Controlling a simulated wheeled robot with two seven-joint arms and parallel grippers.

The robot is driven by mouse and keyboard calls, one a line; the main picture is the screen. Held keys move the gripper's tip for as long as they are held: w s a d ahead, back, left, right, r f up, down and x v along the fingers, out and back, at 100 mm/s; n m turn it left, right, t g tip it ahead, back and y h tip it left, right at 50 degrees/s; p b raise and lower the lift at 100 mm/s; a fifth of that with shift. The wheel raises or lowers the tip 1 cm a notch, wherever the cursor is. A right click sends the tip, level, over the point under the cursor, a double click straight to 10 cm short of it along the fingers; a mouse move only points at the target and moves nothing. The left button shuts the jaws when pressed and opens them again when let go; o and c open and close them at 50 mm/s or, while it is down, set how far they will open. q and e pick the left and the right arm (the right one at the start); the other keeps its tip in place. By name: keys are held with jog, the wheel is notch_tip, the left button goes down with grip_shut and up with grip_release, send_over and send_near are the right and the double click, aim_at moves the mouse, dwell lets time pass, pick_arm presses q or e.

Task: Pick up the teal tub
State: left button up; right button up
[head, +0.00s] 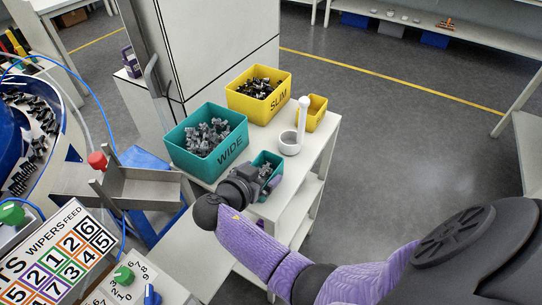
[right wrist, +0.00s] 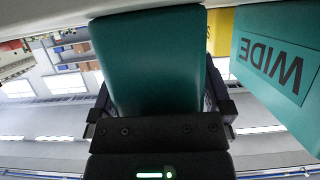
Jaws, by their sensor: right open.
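The small teal tub (head: 274,159) stands on the white cart, in front of the large teal WIDE bin. My right gripper (head: 260,179) is at its near side and hides part of it. In the right wrist view the tub (right wrist: 150,60) fills the space between the two fingers, one on each side. The jaws are open; I cannot tell whether either finger touches the tub. My left gripper is not in view.
The large teal WIDE bin (head: 179,146) holds grey parts. Behind are a yellow SLIM bin (head: 244,106) with dark parts, a small yellow tub (head: 316,112) and a white post-like stand (head: 290,148). A grey metal chute (head: 140,190) is left. Open floor lies right.

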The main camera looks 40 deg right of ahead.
jog(key=shift+s+a, duration=0.1)
jog(key=shift+a, duration=0.1)
jog(key=shift+c, duration=0.4)
jog(key=c, duration=0.9)
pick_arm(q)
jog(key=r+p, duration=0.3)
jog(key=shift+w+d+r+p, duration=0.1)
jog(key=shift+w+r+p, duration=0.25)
pick_arm(e)
notch_tip(320, 180, up, 10)
jog(key=shift+r, duration=0.1)
